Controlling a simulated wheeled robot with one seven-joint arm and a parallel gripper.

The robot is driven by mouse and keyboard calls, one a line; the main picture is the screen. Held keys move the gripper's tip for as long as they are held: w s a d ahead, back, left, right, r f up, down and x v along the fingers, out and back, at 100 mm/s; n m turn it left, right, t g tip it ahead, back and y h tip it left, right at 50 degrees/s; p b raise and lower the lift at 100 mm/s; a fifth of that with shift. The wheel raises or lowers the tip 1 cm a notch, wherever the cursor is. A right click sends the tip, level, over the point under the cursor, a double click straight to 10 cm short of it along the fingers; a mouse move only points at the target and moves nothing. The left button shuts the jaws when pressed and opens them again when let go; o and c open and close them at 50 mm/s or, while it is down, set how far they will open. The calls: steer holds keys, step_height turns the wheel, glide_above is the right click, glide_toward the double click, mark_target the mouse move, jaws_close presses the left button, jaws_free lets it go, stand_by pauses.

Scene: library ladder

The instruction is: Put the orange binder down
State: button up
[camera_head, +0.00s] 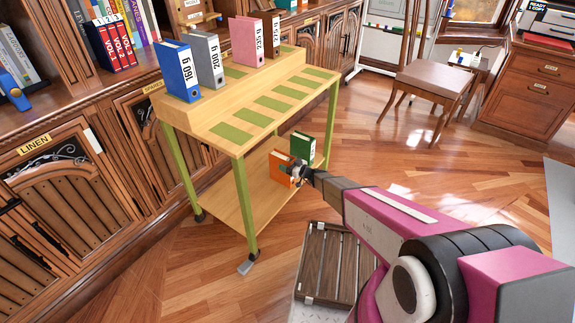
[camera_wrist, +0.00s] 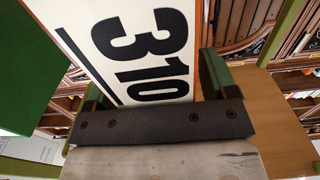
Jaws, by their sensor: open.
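The orange binder (camera_head: 281,169) stands on the lower shelf of a wooden cart (camera_head: 225,200) with green legs, in the head view. My gripper (camera_head: 297,171) is at its near right side and hides part of it. In the wrist view, a white label marked 310 (camera_wrist: 145,45) fills the space ahead of my gripper (camera_wrist: 155,92). The fingers are open, one on each side of the labelled spine. Whether either finger touches it I cannot tell.
A green binder (camera_head: 303,147) stands just behind the orange one. Blue (camera_head: 178,72), grey (camera_head: 204,60) and pink (camera_head: 246,42) binders stand on the cart's upper tier. A slatted crate (camera_head: 331,262) lies on the floor below my arm.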

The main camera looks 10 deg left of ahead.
steer(key=v, duration=1.2)
steer(key=s+d+r+m+g+h, duration=0.4)
steer(key=s+d+r+g+h, duration=0.25)
steer(key=s+d+r, duration=0.55)
steer(key=s+d+r+m+h, duration=0.4)
steer(key=d+r+h, duration=0.1)
steer(key=d, duration=0.4)
steer(key=s+d+r+m+h, duration=0.4)
steer(key=d+r, duration=0.3)
steer(key=d, duration=0.3)
steer(key=shift+s+m+h, duration=0.25)
steer(key=shift+m+h, duration=0.3)
steer(key=shift+m, duration=0.15)
steer(key=shift+g, duration=0.25)
